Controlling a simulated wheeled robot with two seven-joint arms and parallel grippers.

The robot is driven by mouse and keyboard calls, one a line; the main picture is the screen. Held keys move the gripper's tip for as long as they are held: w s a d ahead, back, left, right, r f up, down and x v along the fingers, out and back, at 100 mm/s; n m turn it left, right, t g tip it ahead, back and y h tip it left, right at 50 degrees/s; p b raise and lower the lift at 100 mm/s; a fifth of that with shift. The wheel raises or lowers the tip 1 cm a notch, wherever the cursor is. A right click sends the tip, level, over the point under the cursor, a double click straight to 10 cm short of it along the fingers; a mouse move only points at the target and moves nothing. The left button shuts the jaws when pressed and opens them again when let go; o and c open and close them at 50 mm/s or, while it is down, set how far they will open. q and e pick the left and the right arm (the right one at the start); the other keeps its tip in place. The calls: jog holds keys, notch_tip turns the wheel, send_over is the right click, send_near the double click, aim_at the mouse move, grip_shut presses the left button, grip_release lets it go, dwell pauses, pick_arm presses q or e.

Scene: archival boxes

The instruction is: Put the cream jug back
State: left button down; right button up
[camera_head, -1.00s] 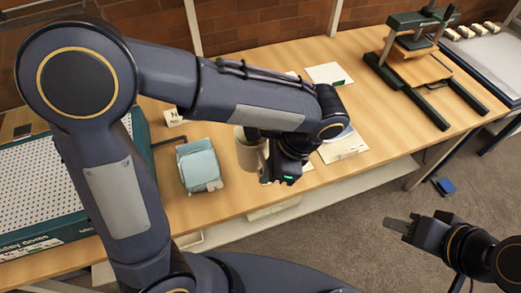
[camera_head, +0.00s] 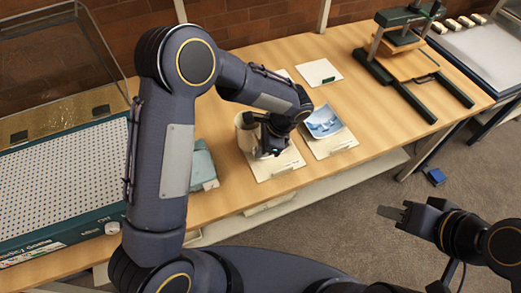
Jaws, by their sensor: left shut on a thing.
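The cream jug (camera_head: 243,136) is in the middle of the head view, pale and upright. My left gripper (camera_head: 268,141) is shut on its right side and hides part of it. The jug is over the left part of a white card (camera_head: 283,167) on the table. I cannot tell whether its base touches the card. My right gripper (camera_head: 390,212) is off the table's front edge at the lower right, empty. It is seen edge-on, so its opening does not show.
A blue-and-white dish (camera_head: 324,121) lies on a second card (camera_head: 338,143) right of the jug. Another card (camera_head: 319,73) lies behind. A teal pad (camera_head: 203,165), partly behind my arm, and a dotted panel (camera_head: 60,180) are left. A green press (camera_head: 398,70) stands right.

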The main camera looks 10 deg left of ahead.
pick_arm(q)
jog(key=shift+f, duration=0.85)
jog(key=shift+f, duration=0.2)
jog(key=c, duration=1.5)
grip_release()
jog(key=shift+r, duration=0.1)
